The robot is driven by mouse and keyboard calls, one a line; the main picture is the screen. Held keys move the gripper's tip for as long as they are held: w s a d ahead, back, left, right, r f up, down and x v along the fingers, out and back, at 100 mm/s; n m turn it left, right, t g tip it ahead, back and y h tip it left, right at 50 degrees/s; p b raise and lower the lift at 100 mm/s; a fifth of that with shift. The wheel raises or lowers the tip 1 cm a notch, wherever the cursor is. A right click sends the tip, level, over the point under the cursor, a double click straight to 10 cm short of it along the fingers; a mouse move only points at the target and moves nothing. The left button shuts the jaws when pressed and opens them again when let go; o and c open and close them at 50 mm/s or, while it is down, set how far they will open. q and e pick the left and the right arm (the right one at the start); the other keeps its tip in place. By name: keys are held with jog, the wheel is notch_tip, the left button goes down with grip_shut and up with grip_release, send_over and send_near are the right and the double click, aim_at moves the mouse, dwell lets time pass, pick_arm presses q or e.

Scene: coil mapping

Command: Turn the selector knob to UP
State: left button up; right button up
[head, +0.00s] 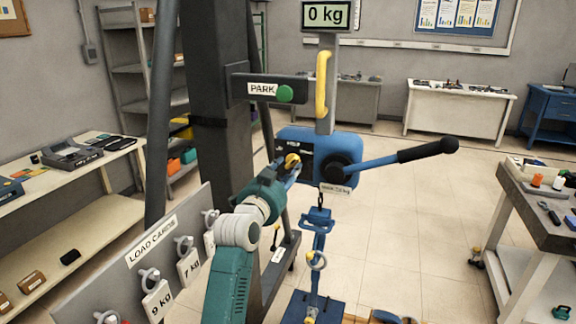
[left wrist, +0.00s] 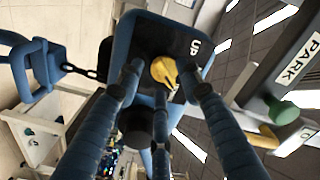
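The yellow selector knob (head: 293,160) sits on the front face of the blue hoist body (head: 318,146). In the left wrist view the knob (left wrist: 163,72) shows between my fingertips, with the white UP label (left wrist: 194,47) beside it. My left gripper (head: 287,172) is right at the knob and partly covers the hoist face. In the left wrist view its fingers (left wrist: 158,84) are spread on both sides of the knob, with visible gaps, so it looks open. Contact cannot be told. The other markings around the knob are hidden or too small to read. My right gripper is out of view.
A lever with a black grip (head: 428,150) sticks out right of the hoist. A PARK bar with a green button (head: 285,94) and a yellow handle (head: 322,84) are above. A blue hook (head: 318,225) hangs below. The LOAD CARDS board (head: 120,275) stands lower left.

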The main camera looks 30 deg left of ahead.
pick_arm(q)
jog(key=shift+w+r, duration=0.1)
jog(key=shift+w, duration=0.5)
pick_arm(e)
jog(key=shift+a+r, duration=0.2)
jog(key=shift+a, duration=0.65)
pick_arm(q)
grip_shut()
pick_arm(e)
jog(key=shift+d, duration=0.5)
